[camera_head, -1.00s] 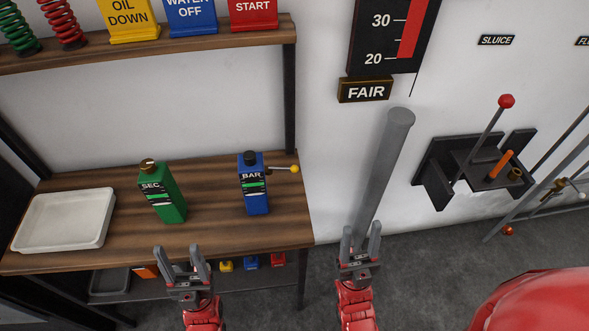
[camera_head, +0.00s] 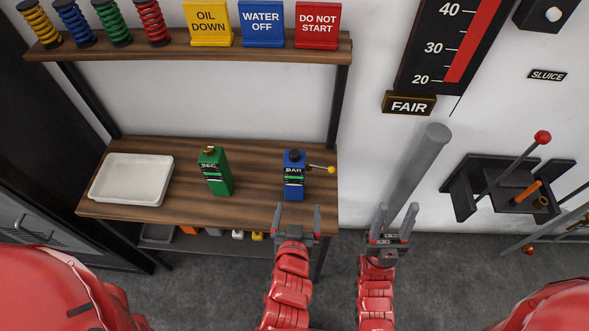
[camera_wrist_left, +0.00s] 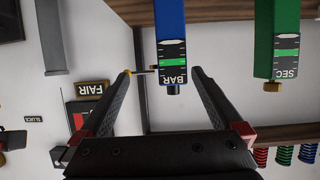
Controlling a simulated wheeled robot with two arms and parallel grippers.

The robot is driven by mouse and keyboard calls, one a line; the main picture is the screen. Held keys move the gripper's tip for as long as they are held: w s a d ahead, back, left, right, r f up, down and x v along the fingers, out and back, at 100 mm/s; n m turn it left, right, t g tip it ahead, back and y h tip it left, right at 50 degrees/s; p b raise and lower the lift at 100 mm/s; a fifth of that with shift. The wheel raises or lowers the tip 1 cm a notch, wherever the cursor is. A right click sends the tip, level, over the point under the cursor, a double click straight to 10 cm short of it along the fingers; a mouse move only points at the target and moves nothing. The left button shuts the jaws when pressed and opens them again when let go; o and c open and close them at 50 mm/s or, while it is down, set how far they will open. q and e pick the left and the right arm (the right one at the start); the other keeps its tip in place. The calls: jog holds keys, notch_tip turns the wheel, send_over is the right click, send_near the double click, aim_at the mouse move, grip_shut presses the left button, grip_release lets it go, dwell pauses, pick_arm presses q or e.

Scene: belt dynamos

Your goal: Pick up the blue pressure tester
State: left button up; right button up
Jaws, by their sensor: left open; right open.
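The blue pressure tester (camera_head: 294,178), labelled BAR, stands upright on the wooden bench (camera_head: 255,200), with a yellow-tipped lever on its right side. In the left wrist view the blue tester (camera_wrist_left: 171,22) appears upside down, between the open fingers in the picture. My left gripper (camera_head: 298,218) is open and empty, in front of the tester and apart from it. It also shows in the left wrist view (camera_wrist_left: 160,75). My right gripper (camera_head: 393,220) is open and empty, to the right of the bench.
A green SEC device (camera_head: 216,173) stands left of the tester. A white tray (camera_head: 131,190) lies at the bench's left. Above is a shelf (camera_head: 180,45) with coloured springs and signs. A grey post (camera_head: 420,160) and a lever mount (camera_head: 500,190) are at right.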

aim_at(295, 185)
pick_arm(q)
jog(key=shift+g, duration=0.3)
jog(key=b+x, duration=0.1)
jog(key=x, duration=0.2)
jog(key=a+b+x, duration=0.1)
jog(key=x, duration=0.3)
jog(key=b+x, duration=0.1)
jog(key=x, duration=0.3)
jog(key=shift+a+f+b, duration=0.3)
jog(key=shift+f+b, duration=0.05)
jog(key=shift+f, duration=0.15)
jog(key=shift+w+f, duration=0.2)
jog(key=shift+w, duration=0.05)
jog(key=shift+w+p, duration=0.35)
jog(key=shift+w, duration=0.05)
jog(key=shift+a+p+x, duration=0.15)
jog(key=shift+p+x, duration=0.3)
jog(key=shift+x, duration=0.65)
jog(key=shift+a+p+x, duration=0.15)
jog(key=shift+p+x, duration=0.25)
jog(key=shift+x, duration=0.75)
jog(key=shift+f, duration=0.1)
jog(key=shift+s, duration=0.1)
jog(key=shift+c, duration=0.2)
grip_shut()
